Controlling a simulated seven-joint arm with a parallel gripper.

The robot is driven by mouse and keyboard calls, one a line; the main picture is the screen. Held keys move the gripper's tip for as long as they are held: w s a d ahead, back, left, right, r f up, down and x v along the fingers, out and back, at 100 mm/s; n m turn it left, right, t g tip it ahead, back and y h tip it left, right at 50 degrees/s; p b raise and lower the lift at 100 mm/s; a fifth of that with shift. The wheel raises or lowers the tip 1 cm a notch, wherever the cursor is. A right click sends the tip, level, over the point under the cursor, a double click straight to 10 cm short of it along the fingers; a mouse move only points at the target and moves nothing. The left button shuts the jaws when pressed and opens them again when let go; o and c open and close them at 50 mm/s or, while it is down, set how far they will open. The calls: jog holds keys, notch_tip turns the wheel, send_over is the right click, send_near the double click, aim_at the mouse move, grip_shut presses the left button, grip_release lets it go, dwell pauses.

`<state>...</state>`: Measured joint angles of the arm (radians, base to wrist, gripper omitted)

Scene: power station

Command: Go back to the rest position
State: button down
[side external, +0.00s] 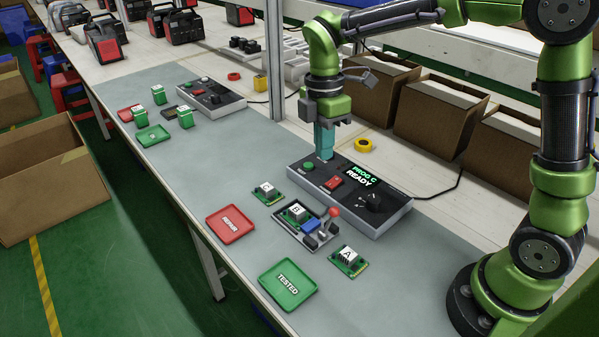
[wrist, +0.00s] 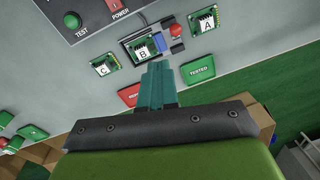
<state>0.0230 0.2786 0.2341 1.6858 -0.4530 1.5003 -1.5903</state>
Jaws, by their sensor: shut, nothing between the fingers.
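My gripper (side external: 324,154) is shut and empty, with its teal fingers pointing down by the back left end of the black control box (side external: 385,218). In the side view the fingertips are close to the box; I cannot tell whether they touch it. The box has a green TEST button (side external: 308,166), a red power switch (side external: 333,183) and a screen reading "PROG C READY". In the wrist view my shut fingers (wrist: 157,68) show in front of the boards. Board B (side external: 297,213) sits in the test fixture (side external: 318,236). Boards C (side external: 267,192) and A (side external: 347,260) lie on the mat.
A red REPAIR tray (side external: 231,224) and a green TESTED tray (side external: 287,282) are empty on the grey mat. A red-knobbed lever (side external: 333,213) stands at the fixture. Cardboard boxes (side external: 435,118) line the back. A second control box (side external: 211,97) stands farther left.

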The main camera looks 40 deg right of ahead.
jog(key=s+d+r+m+t, duration=0.2)
jog(key=s+r+m+t, duration=0.1)
jog(key=s+m, duration=0.4)
jog(key=s+d+r+m+t+y, duration=0.1)
jog(key=s+m+t, duration=0.4)
jog(key=m, duration=0.7)
jog(key=s+d+r, duration=0.1)
jog(key=s, duration=0.1)
jog(key=shift+s+d+r+m+y, duration=0.15)
jog(key=shift+s+r+m+y, duration=0.15)
jog(key=shift+s+r, duration=0.1)
